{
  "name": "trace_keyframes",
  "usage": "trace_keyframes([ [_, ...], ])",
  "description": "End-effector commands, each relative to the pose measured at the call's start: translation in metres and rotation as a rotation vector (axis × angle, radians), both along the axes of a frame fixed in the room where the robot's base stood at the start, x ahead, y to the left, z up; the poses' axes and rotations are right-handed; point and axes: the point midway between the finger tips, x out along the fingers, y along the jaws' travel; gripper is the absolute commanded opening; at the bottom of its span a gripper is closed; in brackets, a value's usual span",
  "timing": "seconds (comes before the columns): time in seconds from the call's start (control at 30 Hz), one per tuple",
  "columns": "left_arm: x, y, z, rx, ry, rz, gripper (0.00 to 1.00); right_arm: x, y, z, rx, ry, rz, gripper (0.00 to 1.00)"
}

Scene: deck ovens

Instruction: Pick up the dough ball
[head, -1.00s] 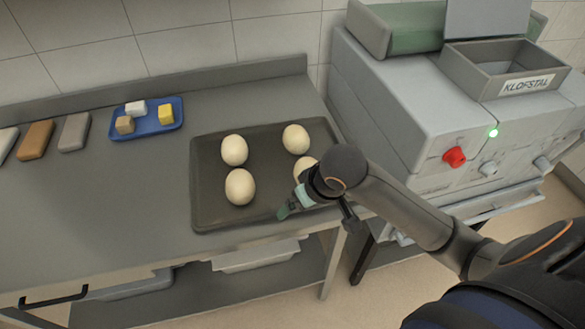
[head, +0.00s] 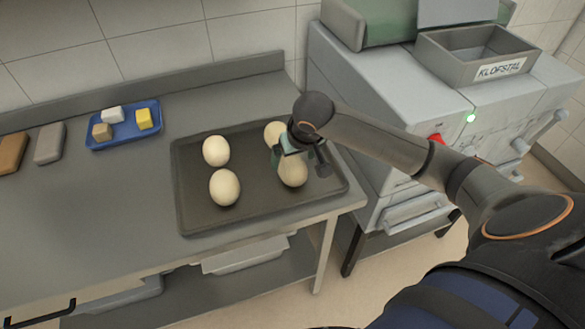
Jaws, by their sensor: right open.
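Several pale dough balls sit on a dark baking tray (head: 255,204) on the steel counter. Two are at the left of the tray, a rear one (head: 216,151) and a front one (head: 224,187). At the right are a rear dough ball (head: 274,133) and a front dough ball (head: 293,173), both partly covered by my right gripper. My right gripper (head: 298,162) is open, with its fingers pointing down over the front right ball. I cannot tell whether the fingers touch it. My left gripper is not in view.
A blue tray (head: 126,138) with small blocks stands at the back left, near a grey block (head: 49,143) and a brown block (head: 12,153). A grey machine (head: 390,110) with a box labelled KLOFSTAL (head: 478,58) stands right of the counter. The counter's front left is clear.

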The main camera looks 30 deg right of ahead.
Motion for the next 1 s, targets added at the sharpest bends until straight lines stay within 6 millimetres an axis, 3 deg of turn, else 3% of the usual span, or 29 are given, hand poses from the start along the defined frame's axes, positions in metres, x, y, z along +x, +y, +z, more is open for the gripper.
trace_keyframes([
  [0.33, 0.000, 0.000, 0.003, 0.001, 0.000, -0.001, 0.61, 0.012, -0.005, -0.043, 0.000, 0.002, 0.000, 1.00],
  [0.67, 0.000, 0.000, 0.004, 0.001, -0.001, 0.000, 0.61, 0.015, -0.006, -0.050, 0.000, 0.000, 0.001, 1.00],
  [1.0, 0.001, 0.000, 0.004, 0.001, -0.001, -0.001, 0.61, 0.015, -0.006, -0.050, 0.000, 0.000, 0.001, 0.62],
])
